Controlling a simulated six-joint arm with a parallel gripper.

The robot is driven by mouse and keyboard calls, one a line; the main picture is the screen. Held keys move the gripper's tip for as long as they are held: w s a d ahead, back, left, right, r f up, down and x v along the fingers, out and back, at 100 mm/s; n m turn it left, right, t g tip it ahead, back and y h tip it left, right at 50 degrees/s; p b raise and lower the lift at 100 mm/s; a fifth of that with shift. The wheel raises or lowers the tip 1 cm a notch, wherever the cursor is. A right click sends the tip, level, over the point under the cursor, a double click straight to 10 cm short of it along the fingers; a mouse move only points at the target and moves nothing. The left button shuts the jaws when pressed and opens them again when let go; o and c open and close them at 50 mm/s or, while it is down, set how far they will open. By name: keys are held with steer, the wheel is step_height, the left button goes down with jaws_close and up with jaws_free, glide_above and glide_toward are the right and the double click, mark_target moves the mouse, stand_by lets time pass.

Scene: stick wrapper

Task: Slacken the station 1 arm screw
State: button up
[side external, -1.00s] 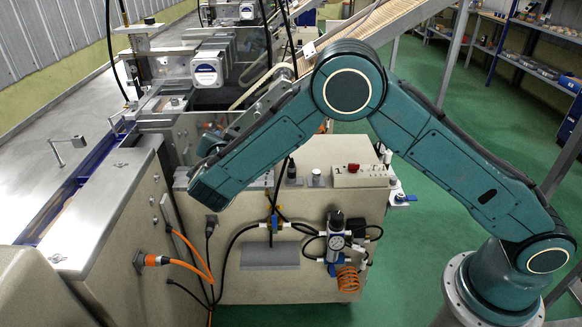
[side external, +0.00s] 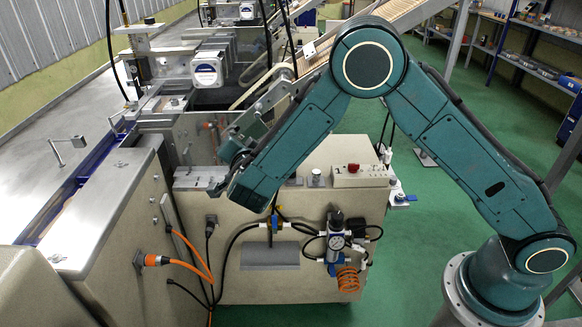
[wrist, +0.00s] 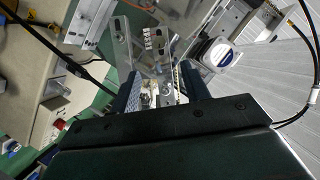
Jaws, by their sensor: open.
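Small screw heads (wrist: 167,89) show between the fingers, near the gripper's body. I cannot tell which of them is the station 1 arm screw, or whether a finger touches anything. In the side view the slotted metal bracket (side external: 262,108) stands just behind my wrist. My gripper there (side external: 232,150) is partly hidden by my own arm, beside the metal plates of the machine.
A beige cabinet (side external: 300,225) with a red-knobbed control box (side external: 360,175) lies below my arm. A black cable (wrist: 85,68) crosses the wrist view at left.

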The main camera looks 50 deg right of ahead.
mark_target(233, 134)
steer(key=x, duration=1.2)
steer(key=shift+w+d+f, duration=0.1)
steer(key=c, duration=1)
